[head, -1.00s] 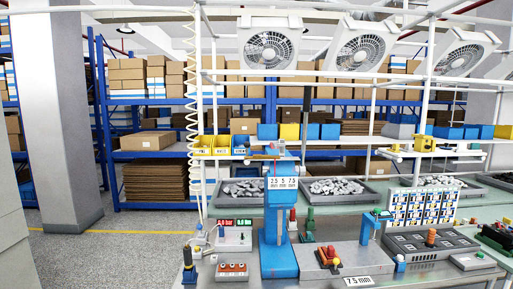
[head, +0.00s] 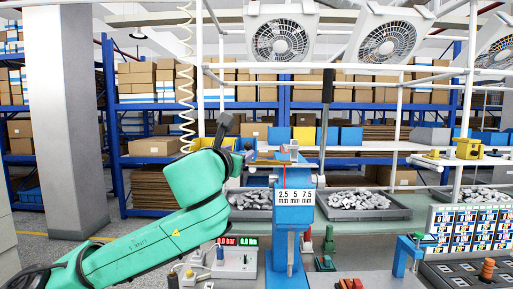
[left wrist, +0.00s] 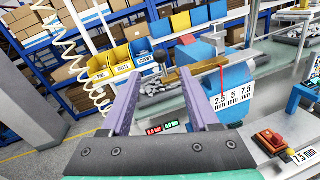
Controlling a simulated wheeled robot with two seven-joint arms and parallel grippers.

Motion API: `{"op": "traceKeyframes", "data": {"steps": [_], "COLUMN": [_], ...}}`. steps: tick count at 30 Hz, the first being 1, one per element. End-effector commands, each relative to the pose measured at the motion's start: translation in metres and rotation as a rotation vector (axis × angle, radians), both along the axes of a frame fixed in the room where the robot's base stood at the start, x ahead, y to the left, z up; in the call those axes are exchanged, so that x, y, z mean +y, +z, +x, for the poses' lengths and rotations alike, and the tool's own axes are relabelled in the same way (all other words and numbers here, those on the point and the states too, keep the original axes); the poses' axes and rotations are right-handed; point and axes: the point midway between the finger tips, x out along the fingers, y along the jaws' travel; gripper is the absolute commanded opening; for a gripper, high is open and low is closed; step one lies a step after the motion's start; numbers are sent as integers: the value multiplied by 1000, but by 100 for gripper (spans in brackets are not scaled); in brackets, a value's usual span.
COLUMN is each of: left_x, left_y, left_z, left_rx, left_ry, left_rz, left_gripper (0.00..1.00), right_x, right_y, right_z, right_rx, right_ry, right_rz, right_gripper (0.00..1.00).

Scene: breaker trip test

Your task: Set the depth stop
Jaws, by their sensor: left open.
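The blue press (head: 290,240) stands on the bench, with a white scale plate (head: 296,197) reading 2.5, 5 and 7.5 mm. The plate also shows in the left wrist view (left wrist: 233,98). A brass-coloured bar (left wrist: 196,70) with a thin red pointer lies across the press's top. A card reading 7.5 mm (left wrist: 304,156) lies on the bench in the left wrist view. My left gripper (head: 246,155) is raised just left of the press head. In the left wrist view its purple fingers (left wrist: 162,75) are apart and empty, pointing towards the bar. My right gripper is not in view.
A black lever (head: 327,115) rises from the press. A pressure-display box (head: 235,258) stands left of the press. Trays of metal parts (head: 360,203), a breaker panel (head: 470,232) and yellow and blue bins (left wrist: 118,57) are nearby. White frame posts rise behind the bench.

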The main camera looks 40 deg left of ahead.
Motion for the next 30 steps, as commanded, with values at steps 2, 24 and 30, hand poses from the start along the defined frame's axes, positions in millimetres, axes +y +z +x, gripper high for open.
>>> {"op": "traceKeyframes", "data": {"steps": [2,24,30], "left_x": [8,56,57], "left_y": [7,-1,-1], "left_z": [17,118,117], "left_rx": [4,0,1], "left_ry": [-2,-2,-2], "left_rz": [-8,-2,-4], "left_gripper": [61,61,0], "right_x": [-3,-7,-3], "right_y": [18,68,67], "right_z": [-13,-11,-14], "right_rx": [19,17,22], "right_ry": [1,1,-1], "right_rz": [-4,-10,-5], "right_gripper": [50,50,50]}}
